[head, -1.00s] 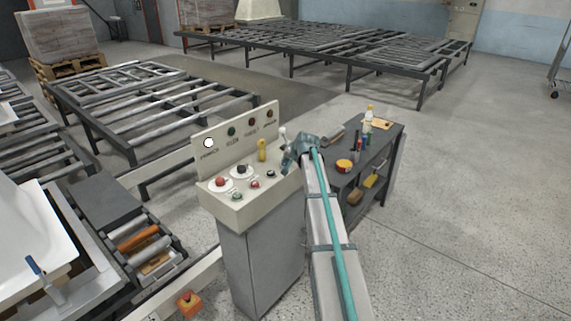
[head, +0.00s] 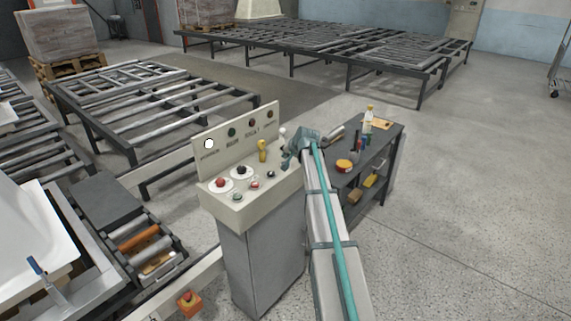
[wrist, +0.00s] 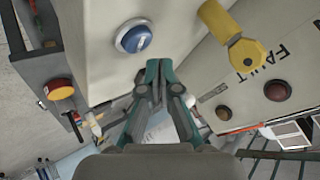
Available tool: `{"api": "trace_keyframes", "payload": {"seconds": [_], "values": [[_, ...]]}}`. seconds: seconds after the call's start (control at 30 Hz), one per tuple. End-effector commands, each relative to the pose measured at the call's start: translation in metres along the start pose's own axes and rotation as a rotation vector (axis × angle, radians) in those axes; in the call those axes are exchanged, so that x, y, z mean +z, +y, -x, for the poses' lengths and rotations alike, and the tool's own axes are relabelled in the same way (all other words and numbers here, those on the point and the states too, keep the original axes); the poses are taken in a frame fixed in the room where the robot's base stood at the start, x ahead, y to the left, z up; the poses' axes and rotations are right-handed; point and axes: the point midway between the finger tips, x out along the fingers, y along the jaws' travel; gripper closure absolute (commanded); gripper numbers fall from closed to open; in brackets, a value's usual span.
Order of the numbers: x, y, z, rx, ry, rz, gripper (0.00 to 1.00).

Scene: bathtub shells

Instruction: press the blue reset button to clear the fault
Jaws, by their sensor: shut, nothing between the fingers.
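The blue button (wrist: 133,38) sits in a pale ring on the cream console face in the wrist view. My gripper (wrist: 153,66) is shut and empty, its fingertips a little below and right of the button in that view. I cannot tell how far the tips are from the panel, but they do not cover the button. In the head view my gripper (head: 286,163) is over the right end of the console (head: 232,213). I cannot make out the blue button there. A dark red lamp (wrist: 277,90) sits by the FAULT label in the wrist view.
A yellow selector (wrist: 245,53) stands out from the console near my gripper. Red (head: 221,182) and black (head: 241,169) buttons lie to the left. A dark cart (head: 385,143) with bottles and a yellow-red round item (head: 344,165) stands right of the console.

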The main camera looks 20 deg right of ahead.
Motion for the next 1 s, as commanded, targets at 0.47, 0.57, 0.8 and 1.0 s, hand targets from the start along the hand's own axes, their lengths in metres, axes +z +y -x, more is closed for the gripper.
{"api": "trace_keyframes", "payload": {"seconds": [0.47, 0.57, 0.8, 1.0], "values": [[-0.021, -0.021, 0.029, 0.0, 0.0, 0.001, 1.0], [-0.022, -0.022, 0.03, 0.0, 0.0, 0.0, 1.0], [-0.021, -0.021, 0.03, 0.0, 0.0, 0.0, 1.0], [-0.021, -0.021, 0.03, 0.0, 0.0, 0.0, 1.0]]}}
